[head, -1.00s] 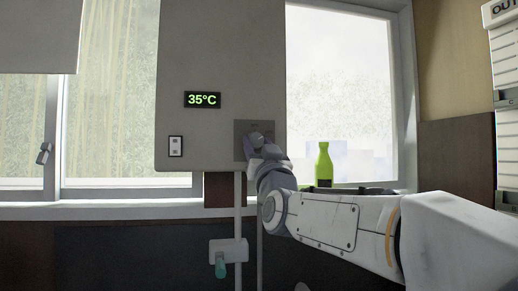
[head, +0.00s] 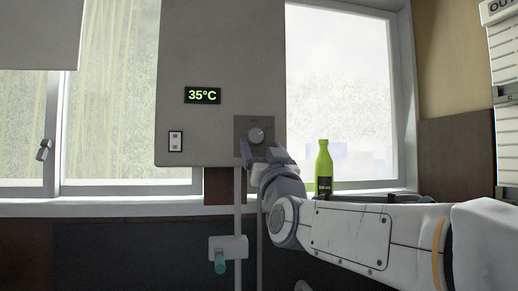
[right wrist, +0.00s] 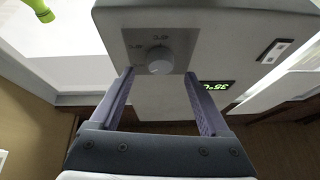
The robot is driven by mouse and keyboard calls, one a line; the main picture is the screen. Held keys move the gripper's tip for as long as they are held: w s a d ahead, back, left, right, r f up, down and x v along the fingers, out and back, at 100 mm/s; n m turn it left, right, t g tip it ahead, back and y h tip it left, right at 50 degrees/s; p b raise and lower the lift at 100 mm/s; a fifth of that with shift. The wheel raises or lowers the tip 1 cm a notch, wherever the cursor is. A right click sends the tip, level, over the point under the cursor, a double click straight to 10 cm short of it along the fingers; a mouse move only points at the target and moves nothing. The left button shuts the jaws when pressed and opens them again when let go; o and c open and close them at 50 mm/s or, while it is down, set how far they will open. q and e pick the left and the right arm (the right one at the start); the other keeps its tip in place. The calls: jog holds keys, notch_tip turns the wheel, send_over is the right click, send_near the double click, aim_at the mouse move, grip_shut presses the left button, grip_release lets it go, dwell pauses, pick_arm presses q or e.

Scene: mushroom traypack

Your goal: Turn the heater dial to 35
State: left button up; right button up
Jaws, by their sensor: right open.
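The heater (head: 215,60) is a grey wall box, and its green display (head: 202,96) reads 35°C. My right gripper (head: 264,152) is just below the dial in the head view. Its two fingers stand apart and empty in the right wrist view (right wrist: 158,80), clear of the dial. My left gripper is not in view.
A white switch (head: 175,143) is on the heater, left of the dial. A green bottle (head: 323,168) stands on the window sill (head: 110,210), right of my right gripper.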

jog(key=b+v, duration=0.2)
jog(key=v, duration=0.4)
jog(key=shift+s, duration=0.25)
jog(key=shift+d+f, duration=0.15)
